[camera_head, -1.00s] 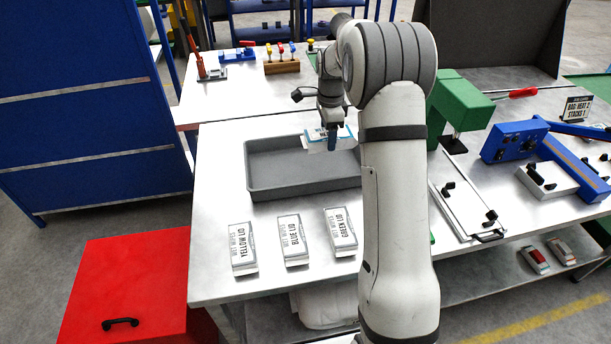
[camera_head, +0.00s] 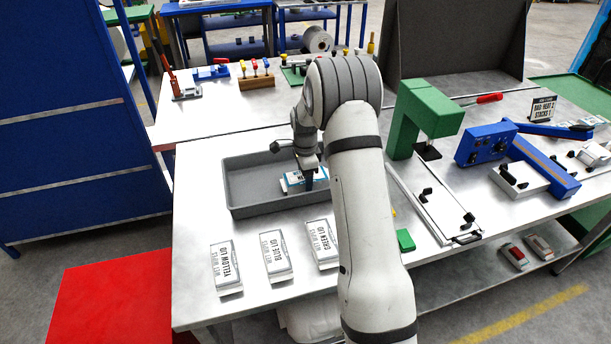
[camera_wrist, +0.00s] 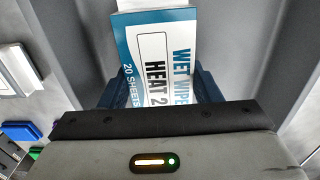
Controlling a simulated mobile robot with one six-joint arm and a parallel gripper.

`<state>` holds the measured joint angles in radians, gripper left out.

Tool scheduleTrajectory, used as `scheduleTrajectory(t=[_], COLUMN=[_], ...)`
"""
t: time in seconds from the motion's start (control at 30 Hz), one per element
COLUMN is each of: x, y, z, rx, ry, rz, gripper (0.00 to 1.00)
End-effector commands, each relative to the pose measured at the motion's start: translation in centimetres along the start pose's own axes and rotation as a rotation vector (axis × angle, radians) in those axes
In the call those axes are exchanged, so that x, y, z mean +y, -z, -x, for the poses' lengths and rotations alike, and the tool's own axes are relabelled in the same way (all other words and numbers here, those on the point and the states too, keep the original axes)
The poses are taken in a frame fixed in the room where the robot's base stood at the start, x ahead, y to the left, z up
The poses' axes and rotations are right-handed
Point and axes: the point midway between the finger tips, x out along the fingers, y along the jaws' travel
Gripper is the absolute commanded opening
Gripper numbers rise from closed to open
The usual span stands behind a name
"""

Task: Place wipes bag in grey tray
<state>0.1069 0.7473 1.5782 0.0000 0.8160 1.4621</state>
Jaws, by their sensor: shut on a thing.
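The wipes bag (camera_head: 292,181) is white and blue. In the wrist view the bag (camera_wrist: 155,50) reads "WET WIPES", "HEAT 2" and "20 SHEETS". My gripper (camera_head: 308,176) is shut on it, with a dark blue finger on each side of the bag in the wrist view (camera_wrist: 165,85). The grey tray (camera_head: 237,211) lies on the metal table, and the bag is at the tray's right part, within its outline. The tray walls (camera_wrist: 250,50) show around the bag in the wrist view. I cannot tell whether the bag touches the tray floor. My arm hides the tray's right end.
A green press (camera_head: 425,112) and a blue sealer (camera_head: 486,143) stand to the right. A wooden block (camera_head: 257,82) stands behind.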

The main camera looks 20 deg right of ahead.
Motion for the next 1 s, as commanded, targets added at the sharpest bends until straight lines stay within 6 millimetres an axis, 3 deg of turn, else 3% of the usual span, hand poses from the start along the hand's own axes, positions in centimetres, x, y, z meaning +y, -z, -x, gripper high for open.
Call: scheduleTrajectory(t=[0.23, 0.27, 0.5, 0.83, 1.0], x=[0.0, 0.0, 0.0, 0.0, -0.1], y=[0.0, 0.0, 0.1, 0.1, 0.1], z=[-0.4, -0.3, -0.2, 0.4, 3.0], rx=[0.0, 0.0, 0.0, 0.0, 0.001], ry=[0.0, 0.0, 0.0, 0.001, 0.005], rz=[-0.001, -0.001, -0.002, -0.002, -0.002], gripper=[0.33, 0.6, 0.79, 0.79, 0.79])
